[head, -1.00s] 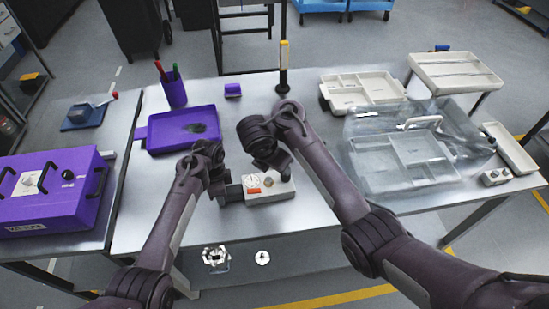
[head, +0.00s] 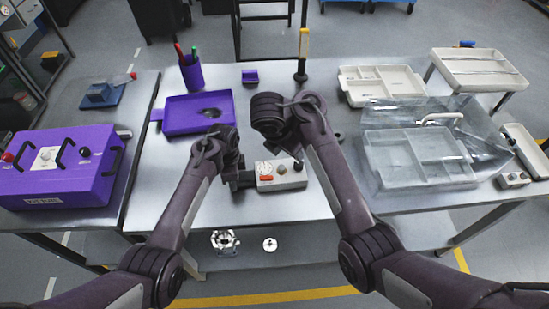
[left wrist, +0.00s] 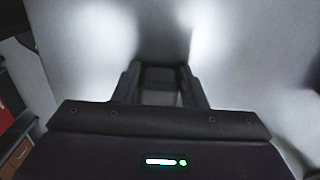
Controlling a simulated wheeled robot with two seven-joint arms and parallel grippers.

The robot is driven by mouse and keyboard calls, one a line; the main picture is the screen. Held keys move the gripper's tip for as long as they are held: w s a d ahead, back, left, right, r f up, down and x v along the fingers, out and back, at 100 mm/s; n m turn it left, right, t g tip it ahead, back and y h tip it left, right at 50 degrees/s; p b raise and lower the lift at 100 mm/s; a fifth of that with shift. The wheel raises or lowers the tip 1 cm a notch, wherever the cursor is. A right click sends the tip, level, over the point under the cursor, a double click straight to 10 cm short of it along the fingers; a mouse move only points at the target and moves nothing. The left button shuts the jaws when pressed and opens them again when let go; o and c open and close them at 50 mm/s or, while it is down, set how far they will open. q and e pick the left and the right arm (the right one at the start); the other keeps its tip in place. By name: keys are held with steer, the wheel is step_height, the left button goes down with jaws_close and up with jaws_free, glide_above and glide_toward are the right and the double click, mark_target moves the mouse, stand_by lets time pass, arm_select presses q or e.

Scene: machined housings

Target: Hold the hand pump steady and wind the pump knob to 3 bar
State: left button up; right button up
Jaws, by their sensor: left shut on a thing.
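The hand pump (head: 280,182) is a pale grey box with a round white dial, an orange-red label and a grey pump knob (head: 282,169) on top. It lies on the middle table near its front edge. My left gripper (head: 240,180) is at the pump's dark left end. In the left wrist view its fingers (left wrist: 160,85) are shut on a dark block (left wrist: 158,76), which looks like that end. My right gripper (head: 296,161) points down just above and behind the knob. Its fingertips are small and partly hidden by the wrist, so contact and opening are unclear.
A purple tray (head: 178,130) and a purple pen cup (head: 191,73) are behind on the left. A clear bin (head: 415,180) and pale trays (head: 372,73) stand on the right. A purple case (head: 90,180) is on the left table. Two metal parts (head: 225,241) lie below the table's front edge.

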arm_select(q)
steer(key=o, duration=1.3)
